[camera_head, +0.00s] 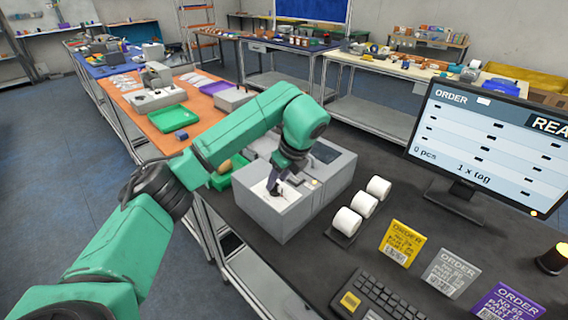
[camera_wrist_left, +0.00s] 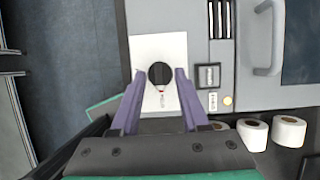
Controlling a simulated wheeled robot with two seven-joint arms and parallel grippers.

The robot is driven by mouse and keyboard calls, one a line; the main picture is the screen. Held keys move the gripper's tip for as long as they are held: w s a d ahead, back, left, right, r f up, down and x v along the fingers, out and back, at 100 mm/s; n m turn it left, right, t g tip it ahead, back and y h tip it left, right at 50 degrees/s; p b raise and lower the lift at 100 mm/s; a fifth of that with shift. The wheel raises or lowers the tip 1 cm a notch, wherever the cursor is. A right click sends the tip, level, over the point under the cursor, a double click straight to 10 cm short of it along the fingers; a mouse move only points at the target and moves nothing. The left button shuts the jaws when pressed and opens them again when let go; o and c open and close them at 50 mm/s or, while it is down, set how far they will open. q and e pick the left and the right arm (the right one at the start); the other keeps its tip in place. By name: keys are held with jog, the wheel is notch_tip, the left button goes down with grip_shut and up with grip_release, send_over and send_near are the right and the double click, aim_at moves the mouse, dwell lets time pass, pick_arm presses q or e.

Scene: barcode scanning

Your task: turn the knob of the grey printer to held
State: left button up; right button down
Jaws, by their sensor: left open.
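The grey printer (camera_head: 283,217) stands on the dark table in the middle of the head view. Its top also shows in the left wrist view (camera_wrist_left: 207,122). The black round knob (camera_wrist_left: 160,74) sits on a white plate (camera_wrist_left: 148,48) on the printer's top, with a small red mark just below it. My left gripper (camera_wrist_left: 160,73) is open, its two purple fingers on either side of the knob; whether they touch it I cannot tell. In the head view my left gripper (camera_head: 275,188) is over the white plate and hides the knob. My right gripper is not in view.
Three white rolls (camera_head: 363,205) stand right of the printer. The order monitor (camera_head: 480,140), yellow, grey and purple order cards and a keyboard (camera_head: 378,296) are farther right and in front. A green tray (camera_head: 222,176) lies left of the printer, partly behind my arm.

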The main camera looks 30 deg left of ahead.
pick_arm(q)
jog(key=p+v, duration=0.2)
jog(key=v, duration=1.2)
jog(key=shift+p, duration=0.4)
jog(key=shift+f, duration=0.1)
